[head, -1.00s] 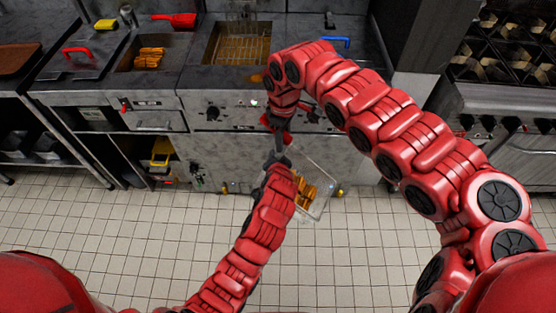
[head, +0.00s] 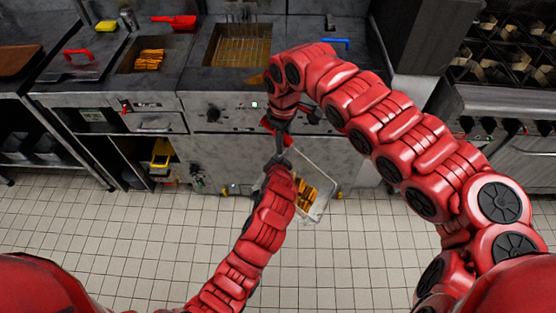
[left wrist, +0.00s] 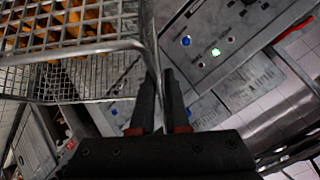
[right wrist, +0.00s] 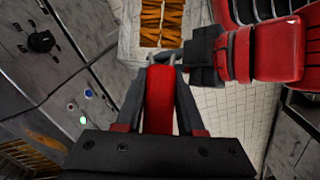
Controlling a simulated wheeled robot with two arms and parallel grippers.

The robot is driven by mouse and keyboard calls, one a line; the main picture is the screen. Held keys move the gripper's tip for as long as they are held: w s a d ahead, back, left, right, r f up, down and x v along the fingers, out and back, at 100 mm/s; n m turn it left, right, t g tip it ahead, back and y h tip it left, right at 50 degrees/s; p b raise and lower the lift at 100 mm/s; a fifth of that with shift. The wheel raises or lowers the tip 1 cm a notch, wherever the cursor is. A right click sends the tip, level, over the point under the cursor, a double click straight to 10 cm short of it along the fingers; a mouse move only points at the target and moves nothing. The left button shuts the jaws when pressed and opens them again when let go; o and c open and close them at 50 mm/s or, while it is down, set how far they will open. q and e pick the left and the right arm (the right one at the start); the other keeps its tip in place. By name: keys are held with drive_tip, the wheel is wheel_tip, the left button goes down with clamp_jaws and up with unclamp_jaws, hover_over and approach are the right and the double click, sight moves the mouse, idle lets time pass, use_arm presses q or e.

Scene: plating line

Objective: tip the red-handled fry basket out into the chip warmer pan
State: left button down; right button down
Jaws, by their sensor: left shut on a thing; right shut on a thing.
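The red-handled fry basket (head: 328,206) is a wire basket with golden chips inside. It hangs over the floor in front of the fryer cabinet. My right gripper (head: 283,130) is shut on its red handle, which shows between the fingers in the right wrist view (right wrist: 160,98). My left gripper (head: 280,160) is shut at the handle end of the basket; its fingers meet the wire rim (left wrist: 120,46) in the left wrist view. The chip warmer pan (head: 128,68) is sunk in the counter at the left and holds some chips.
A fryer vat (head: 212,52) with a wire rack in it lies right of the pan. A red scoop (head: 180,21) and a lid with a red handle (head: 80,52) lie near the pan. A blue handle (head: 336,43) is at the right. The tiled floor (head: 110,240) is clear.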

drive_tip(key=shift+a+r, duration=0.1)
idle(0.7)
drive_tip(key=shift+c, duration=2.2)
unclamp_jaws()
